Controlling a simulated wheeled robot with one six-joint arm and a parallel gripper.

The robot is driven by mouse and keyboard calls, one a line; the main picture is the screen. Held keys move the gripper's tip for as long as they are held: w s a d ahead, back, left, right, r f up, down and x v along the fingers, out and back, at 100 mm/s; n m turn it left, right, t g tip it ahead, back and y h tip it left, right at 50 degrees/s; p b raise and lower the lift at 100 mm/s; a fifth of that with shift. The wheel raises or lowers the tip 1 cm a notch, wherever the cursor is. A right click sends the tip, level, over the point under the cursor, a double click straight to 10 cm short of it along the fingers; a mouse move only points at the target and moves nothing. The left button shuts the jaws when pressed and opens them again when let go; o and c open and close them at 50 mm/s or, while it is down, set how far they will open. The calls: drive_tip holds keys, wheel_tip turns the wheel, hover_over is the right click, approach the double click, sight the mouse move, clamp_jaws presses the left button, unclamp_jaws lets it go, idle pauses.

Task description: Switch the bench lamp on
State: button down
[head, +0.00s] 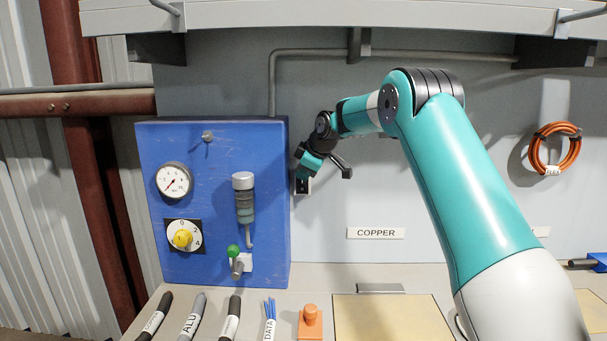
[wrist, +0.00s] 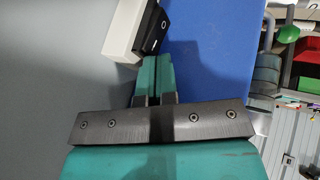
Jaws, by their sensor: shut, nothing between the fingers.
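A switch with a black rocker (wrist: 152,30) in a white housing (wrist: 124,26) is on the grey wall beside the blue panel. The rocker carries white markings. In the head view the switch (head: 303,187) is partly hidden by my gripper (head: 302,172). My gripper also shows in the wrist view (wrist: 152,66), with its teal fingers shut and empty. The fingertips are right at the near end of the rocker; I cannot tell whether they touch it. No lamp can be made out in either view.
The blue panel (head: 215,262) stands left of the switch, with a gauge (head: 174,181), a yellow dial (head: 183,237) and a green-knobbed valve (head: 234,251). Several cable pieces and an orange block (head: 311,324) lie on the bench below.

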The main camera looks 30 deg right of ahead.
drive_tip(key=a+b+v, duration=0.1)
drive_tip(key=b+v, duration=0.2)
drive_tip(key=v, duration=0.9)
drive_tip(key=shift+s, duration=0.25)
drive_tip(key=shift+a+f, duration=0.1)
drive_tip(key=shift+a, duration=0.1)
